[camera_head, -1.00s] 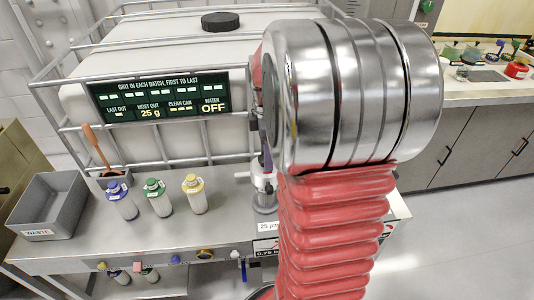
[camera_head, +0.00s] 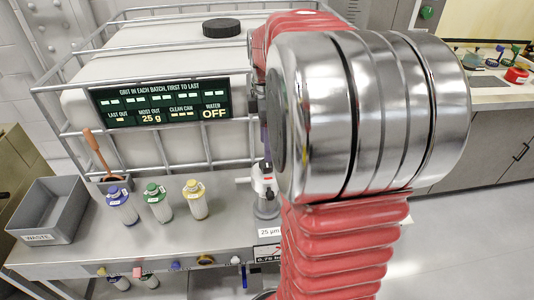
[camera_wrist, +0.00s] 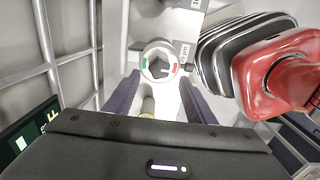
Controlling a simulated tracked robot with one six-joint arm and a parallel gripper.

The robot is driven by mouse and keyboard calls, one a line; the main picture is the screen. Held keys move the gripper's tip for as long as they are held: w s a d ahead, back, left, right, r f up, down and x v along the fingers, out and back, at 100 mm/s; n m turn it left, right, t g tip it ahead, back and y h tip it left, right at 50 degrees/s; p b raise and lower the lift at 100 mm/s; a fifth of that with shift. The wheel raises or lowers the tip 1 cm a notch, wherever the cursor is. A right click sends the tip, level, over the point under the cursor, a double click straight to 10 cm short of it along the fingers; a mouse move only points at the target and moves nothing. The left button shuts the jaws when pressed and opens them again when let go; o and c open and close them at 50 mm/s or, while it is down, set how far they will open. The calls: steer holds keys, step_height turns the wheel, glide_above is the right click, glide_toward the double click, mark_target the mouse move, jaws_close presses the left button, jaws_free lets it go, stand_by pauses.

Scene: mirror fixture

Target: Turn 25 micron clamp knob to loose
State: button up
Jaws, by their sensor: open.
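The 25 micron clamp knob (camera_wrist: 158,63) is a pale round knob with a pointed dark centre and red and green marks on its ring. It faces the wrist camera. In the head view the pale clamp body (camera_head: 263,183) with a red mark stands above the "25 µm" label (camera_head: 270,232). My gripper (camera_wrist: 160,82) is open, its two purple fingers spread just below the knob in the wrist view. I cannot tell whether either finger touches it. In the head view my arm hides most of the gripper.
A caged white tank (camera_head: 160,75) with a display panel (camera_head: 160,104) stands behind the steel bench (camera_head: 150,245). Several capped bottles (camera_head: 158,203) and a grey waste bin (camera_head: 50,208) stand to the left. Cage bars (camera_wrist: 63,65) run left of the gripper in the wrist view.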

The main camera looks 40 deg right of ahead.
mark_target(265, 165)
step_height(265, 165, up, 7)
stand_by(0.3)
steer(key=shift+m, duration=0.3)
stand_by(0.3)
steer(key=s+a+f+m+t, duration=0.1)
steer(key=s+a+m+t, duration=0.1)
steer(key=a, duration=0.6)
steer(key=s+a+f+m+t, duration=0.1)
steer(key=s+a+m, duration=0.3)
steer(key=a, duration=0.5)
steer(key=s+a+f+m+t, duration=0.2)
steer(key=s+a+f+m, duration=0.1)
steer(key=a, duration=0.5)
steer(key=shift+s+a+m+t, duration=0.25)
steer(key=shift+s+m, duration=0.2)
steer(key=shift+m, duration=0.45)
steer(key=shift+f, duration=0.1)
